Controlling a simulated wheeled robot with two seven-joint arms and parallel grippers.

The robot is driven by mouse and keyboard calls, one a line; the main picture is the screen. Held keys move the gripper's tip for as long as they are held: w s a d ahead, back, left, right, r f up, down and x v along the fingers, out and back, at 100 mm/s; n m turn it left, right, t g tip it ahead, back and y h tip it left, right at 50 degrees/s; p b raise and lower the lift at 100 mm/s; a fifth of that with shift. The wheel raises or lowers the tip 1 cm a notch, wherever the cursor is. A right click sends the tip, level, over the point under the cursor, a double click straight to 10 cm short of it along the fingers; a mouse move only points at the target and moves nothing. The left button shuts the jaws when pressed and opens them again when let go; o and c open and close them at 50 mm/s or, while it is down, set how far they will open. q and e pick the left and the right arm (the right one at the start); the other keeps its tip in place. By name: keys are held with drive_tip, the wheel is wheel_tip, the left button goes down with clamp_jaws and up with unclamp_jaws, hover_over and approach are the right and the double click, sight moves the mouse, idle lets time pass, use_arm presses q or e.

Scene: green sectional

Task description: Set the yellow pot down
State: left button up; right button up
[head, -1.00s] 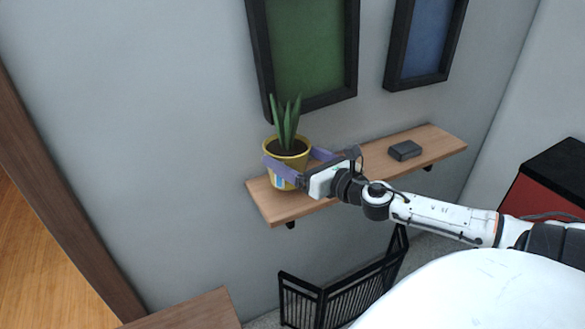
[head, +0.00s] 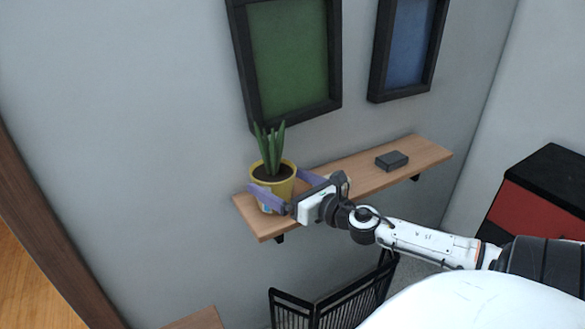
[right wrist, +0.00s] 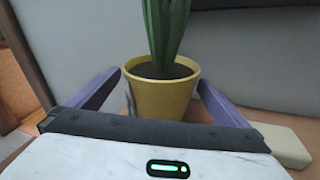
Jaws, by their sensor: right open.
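The yellow pot (head: 284,184) holds a green spiky plant (head: 269,150) in dark soil. It stands upright on the left end of a wooden wall shelf (head: 358,181). My right gripper (head: 277,185) reaches in from the right, with its purple fingers spread on either side of the pot. In the right wrist view, the pot (right wrist: 161,98) is between the two fingers (right wrist: 160,92), with visible gaps on both sides. The pot's base is hidden behind the gripper body there. My left gripper is not in view.
A small dark box (head: 391,161) lies farther right on the shelf. Two framed pictures, green (head: 287,58) and blue (head: 408,45), hang above. A black rack (head: 335,301) stands below. A red and black cabinet (head: 540,205) is at right. A pale block (right wrist: 287,146) lies beside the gripper.

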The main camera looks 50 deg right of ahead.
drive_tip(key=s+b, duration=0.1)
drive_tip(key=s, duration=1.1)
drive_tip(key=s+a+f+m+g+h, duration=0.1)
drive_tip(key=s+a+f+m+g, duration=0.1)
drive_tip(key=a+f+m, duration=0.55)
drive_tip(key=s+a+f+m+g, duration=0.2)
drive_tip(key=s+f+m, duration=0.1)
drive_tip(key=f+m, duration=0.85)
drive_tip(key=s+a+f+m+g+y, duration=0.2)
drive_tip(key=a+f+m, duration=0.3)
drive_tip(key=a, duration=0.5)
drive_tip(key=s+a+f+m+g+y, duration=0.2)
drive_tip(key=a+f+m, duration=0.3)
drive_tip(key=a+m, duration=0.3)
drive_tip(key=s+a, duration=0.1)
drive_tip(key=a, duration=0.1)
drive_tip(key=shift+s+a+g, duration=0.3)
drive_tip(key=shift+s+a, duration=0.1)
